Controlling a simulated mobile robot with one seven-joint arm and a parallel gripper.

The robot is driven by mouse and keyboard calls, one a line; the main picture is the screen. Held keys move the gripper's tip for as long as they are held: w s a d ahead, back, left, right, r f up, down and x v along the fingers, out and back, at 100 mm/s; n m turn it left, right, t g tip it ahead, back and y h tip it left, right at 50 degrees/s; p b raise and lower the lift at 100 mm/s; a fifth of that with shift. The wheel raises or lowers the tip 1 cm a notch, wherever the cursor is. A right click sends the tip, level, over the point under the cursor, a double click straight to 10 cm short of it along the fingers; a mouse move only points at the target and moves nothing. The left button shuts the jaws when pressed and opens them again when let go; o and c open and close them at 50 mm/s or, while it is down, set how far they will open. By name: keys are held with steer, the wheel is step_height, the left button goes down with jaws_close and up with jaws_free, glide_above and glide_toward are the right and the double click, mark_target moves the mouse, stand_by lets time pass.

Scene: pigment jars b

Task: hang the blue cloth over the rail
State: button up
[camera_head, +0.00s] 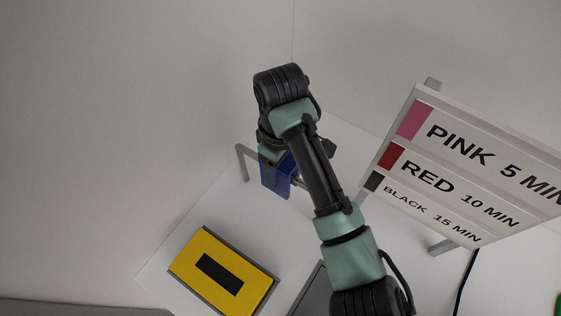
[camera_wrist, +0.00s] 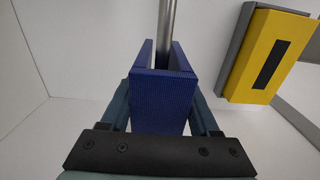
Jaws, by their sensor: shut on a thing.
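The blue cloth (camera_wrist: 161,105) is between the two fingers of my gripper (camera_wrist: 160,92) in the wrist view, and the gripper is shut on it. It is folded, with two flaps reaching away on either side of the grey rail (camera_wrist: 166,22), which runs in between them. In the head view the cloth (camera_head: 275,181) hangs at the rail (camera_head: 241,160), below my gripper (camera_head: 271,156). My arm hides part of the rail and the fingertips there. I cannot tell whether the cloth's fold touches the rail.
A yellow block with a black patch (camera_head: 222,270) lies on a grey base on the white table (camera_head: 205,212), in front of the rail. A sign with colour names and times (camera_head: 465,165) stands at the right. A dark grey flat thing (camera_head: 311,294) is partly hidden by my arm.

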steer(key=shift+f+b, duration=0.7)
steer(key=shift+f, duration=0.8)
steer(key=o, duration=1.5)
steer(key=shift+c, duration=0.2)
step_height(320, 180, up, 6)
steer(key=p, duration=0.6)
steer(key=shift+w+a, duration=0.1)
